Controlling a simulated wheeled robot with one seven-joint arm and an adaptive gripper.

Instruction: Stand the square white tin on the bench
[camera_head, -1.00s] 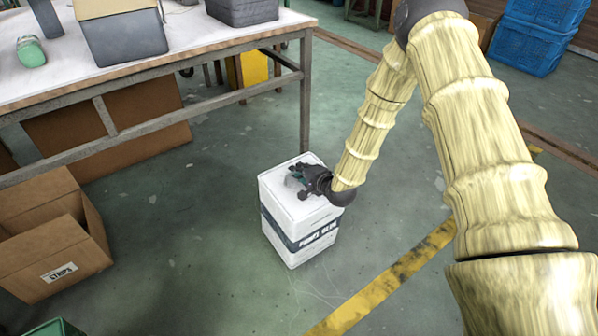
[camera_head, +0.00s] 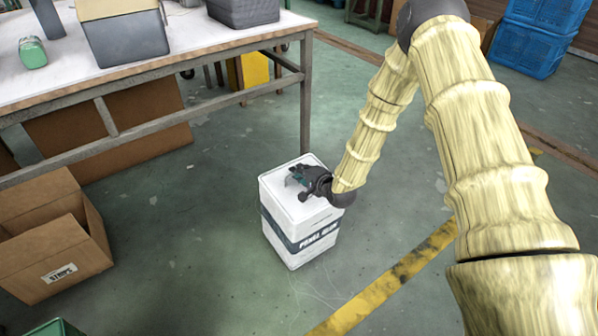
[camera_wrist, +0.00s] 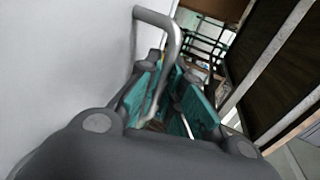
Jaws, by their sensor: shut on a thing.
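The square white tin (camera_head: 285,215) stands upright on the floor in front of the bench (camera_head: 180,60), with a dark label band round its sides. My gripper (camera_head: 297,178) is at the top of the tin and shut on the tin's handle. In the wrist view, the grey bent handle (camera_wrist: 172,40) runs down between the teal finger pads of my gripper (camera_wrist: 168,108). The tin's white top (camera_wrist: 60,60) fills the left of that view. The tips of the fingers are partly hidden in the head view.
The bench top holds two grey bins (camera_head: 122,35) (camera_head: 242,10) and a green bottle-like thing (camera_head: 32,52); its front middle is bare. A cardboard box marked STRIPS (camera_head: 50,250) stands at left. Blue crates (camera_head: 530,45) are at the far right.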

